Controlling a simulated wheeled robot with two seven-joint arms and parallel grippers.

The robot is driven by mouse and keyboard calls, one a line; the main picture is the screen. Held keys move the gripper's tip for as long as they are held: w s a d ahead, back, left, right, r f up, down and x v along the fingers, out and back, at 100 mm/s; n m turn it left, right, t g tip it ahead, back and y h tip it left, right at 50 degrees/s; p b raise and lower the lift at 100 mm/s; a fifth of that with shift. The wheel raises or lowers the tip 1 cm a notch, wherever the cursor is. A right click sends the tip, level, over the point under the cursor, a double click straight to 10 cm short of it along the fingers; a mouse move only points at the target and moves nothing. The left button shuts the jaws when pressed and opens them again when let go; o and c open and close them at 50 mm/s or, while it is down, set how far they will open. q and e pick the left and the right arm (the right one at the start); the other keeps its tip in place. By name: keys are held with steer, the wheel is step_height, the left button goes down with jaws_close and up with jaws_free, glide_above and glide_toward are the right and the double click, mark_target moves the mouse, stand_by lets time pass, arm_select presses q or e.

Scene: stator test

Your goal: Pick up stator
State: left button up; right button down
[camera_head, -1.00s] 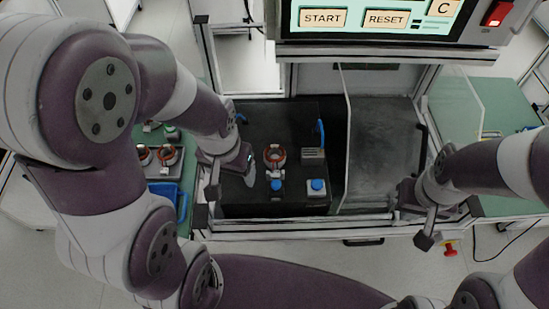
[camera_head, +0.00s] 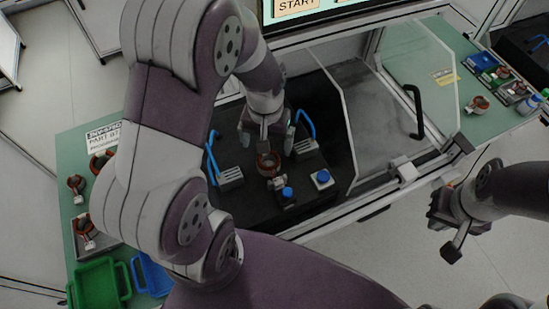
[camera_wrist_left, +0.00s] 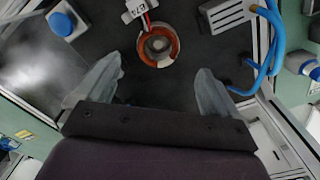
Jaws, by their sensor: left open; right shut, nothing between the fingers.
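A stator (camera_head: 268,163), a copper-orange ring with a white tag, sits on the black surface of the test station. It also shows in the left wrist view (camera_wrist_left: 158,45), its tag to the upper left. My left gripper (camera_head: 268,142) is above and behind it, open. In the wrist view, its two pale fingers (camera_wrist_left: 152,88) are spread wide with nothing between them, and the stator shows beyond the gap. My right gripper (camera_head: 445,215) is shut and empty, off the station's front right. More stators lie on the left green table (camera_head: 76,185) and right green table (camera_head: 478,103).
Blue buttons (camera_head: 322,177) and grey blocks with blue cables (camera_head: 230,177) stand close to the stator. A clear panel with a black handle (camera_head: 414,110) is to the right. A green bin (camera_head: 98,284) and a blue bin (camera_head: 152,274) are at lower left.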

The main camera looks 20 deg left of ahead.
mark_target(268, 163)
arm_select(q)
steer(key=f, duration=0.4)
steer(key=f+p, duration=0.1)
steer(key=shift+s+d+f, duration=0.25)
steer(key=shift+d+f, duration=0.1)
steer(key=shift+f, duration=0.05)
steer(key=shift+a+f, duration=0.2)
steer(key=shift+f, duration=0.2)
steer(key=shift+d, duration=0.2)
steer(key=c, duration=0.8)
steer(key=shift+a, duration=0.1)
steer(key=c, duration=0.6)
steer(key=shift+r, duration=0.1)
